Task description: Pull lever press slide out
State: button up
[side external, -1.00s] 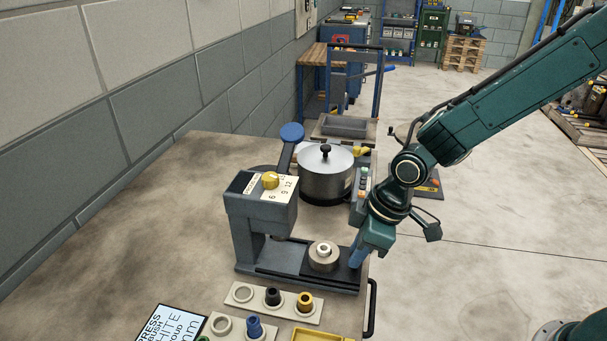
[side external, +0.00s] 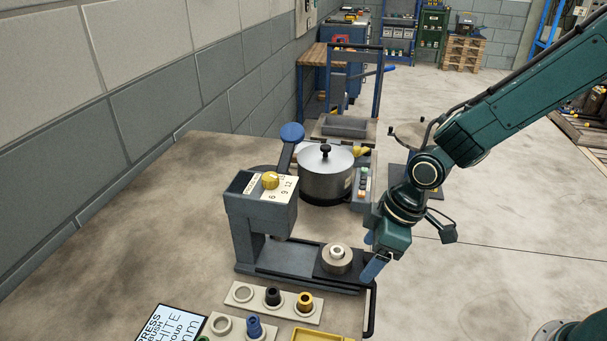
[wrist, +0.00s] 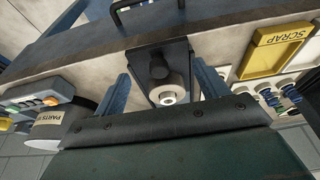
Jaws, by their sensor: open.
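The lever press (side external: 258,225) is grey, with a yellow dial on top and a blue-knobbed lever (side external: 291,135) slanting up behind. Its dark slide (side external: 335,268) sticks out to the right of the press body along the base. A round metal holder (side external: 337,260) with a pale ring in it sits on the slide. It also shows in the wrist view (wrist: 168,93). My gripper (side external: 374,267) is at the slide's outer end. In the wrist view its blue fingers (wrist: 161,72) stand apart on either side of the slide and a dark knob (wrist: 158,66); contact cannot be told.
A lidded metal pot (side external: 327,178) and a button box (side external: 362,188) stand behind the press. In front are trays with rings and coloured bushes (side external: 273,300), a yellow scrap tray (side external: 322,336) and a text screen (side external: 172,325). A black rail (side external: 373,312) runs along the table's right edge.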

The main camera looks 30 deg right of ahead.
dwell(0.3)
jog(key=shift+r, duration=3.45)
jog(key=shift+d+r, duration=0.1)
jog(key=shift+s+d+r, duration=0.1)
jog(key=shift+d+r, duration=0.05)
jog(key=shift+r, duration=0.05)
jog(key=s+d+r+m+t+h, duration=0.1)
jog(key=s+d+r+m, duration=0.3)
jog(key=s+d, duration=0.3)
jog(key=s+d+r+m+t+h, duration=0.1)
jog(key=s+d+r+m, duration=0.4)
jog(key=s, duration=0.5)
notch_tip(320, 180, up, 2)
jog(key=shift+d+r+t, duration=0.25)
jog(key=shift+d+t, duration=0.35)
jog(key=shift+d, duration=0.5)
